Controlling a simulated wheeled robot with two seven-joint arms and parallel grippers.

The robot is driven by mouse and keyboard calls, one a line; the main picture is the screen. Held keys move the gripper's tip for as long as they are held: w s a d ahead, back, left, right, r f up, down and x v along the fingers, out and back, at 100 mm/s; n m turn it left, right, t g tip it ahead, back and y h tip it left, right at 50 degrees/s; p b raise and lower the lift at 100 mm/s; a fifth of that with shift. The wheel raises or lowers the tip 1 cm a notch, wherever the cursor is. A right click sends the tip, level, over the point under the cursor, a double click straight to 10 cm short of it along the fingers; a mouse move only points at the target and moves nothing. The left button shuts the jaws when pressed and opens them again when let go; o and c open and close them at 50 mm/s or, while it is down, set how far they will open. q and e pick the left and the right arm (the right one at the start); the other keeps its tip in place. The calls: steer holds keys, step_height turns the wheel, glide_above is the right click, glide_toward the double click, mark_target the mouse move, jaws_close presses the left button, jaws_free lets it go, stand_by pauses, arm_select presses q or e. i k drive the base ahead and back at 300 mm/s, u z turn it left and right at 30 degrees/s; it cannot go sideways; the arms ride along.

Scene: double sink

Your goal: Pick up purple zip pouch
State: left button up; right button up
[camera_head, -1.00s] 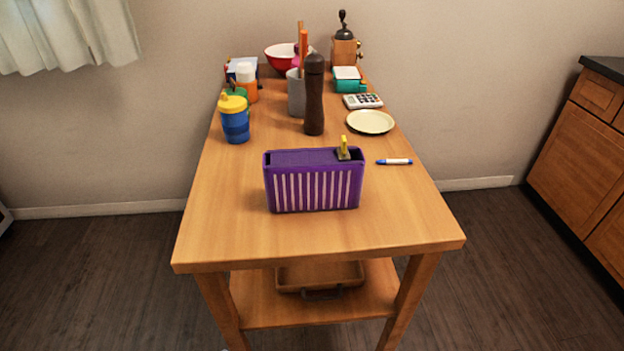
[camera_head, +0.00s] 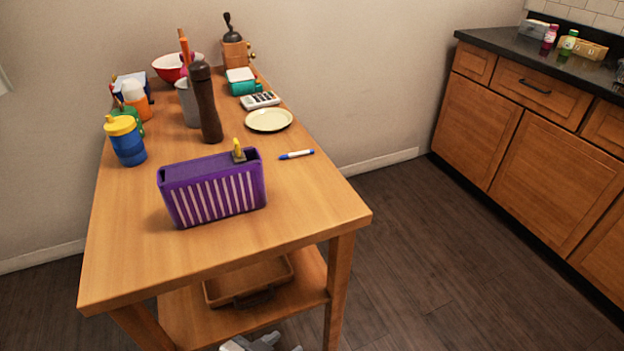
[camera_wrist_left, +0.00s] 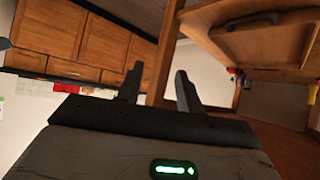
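The purple zip pouch (camera_head: 214,190) stands upright near the front of the wooden table (camera_head: 310,215). It has white vertical stripes on its front and a yellow-tipped tab at its top right. My left gripper (camera_head: 262,343) shows only partly at the bottom edge of the head view, low down below the tabletop and well apart from the pouch. In the left wrist view the two dark fingers of my left gripper (camera_wrist_left: 158,82) stand apart with nothing between them. I cannot make out the pouch in that view. My right gripper is not in view.
Behind the pouch stand a blue cup with yellow lid (camera_head: 125,140), a brown pepper mill (camera_head: 206,105), and a pale plate (camera_head: 269,120). A marker (camera_head: 296,154) lies right of it. A tray (camera_head: 250,282) sits on the lower shelf. Floor is clear toward the cabinets (camera_head: 530,130).

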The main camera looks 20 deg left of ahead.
mark_target(196, 192)
steer(key=z, duration=0.7)
steer(key=k, duration=0.9)
steer(key=u, duration=1.1)
steer(key=i, duration=0.35)
steer(key=z, duration=0.15)
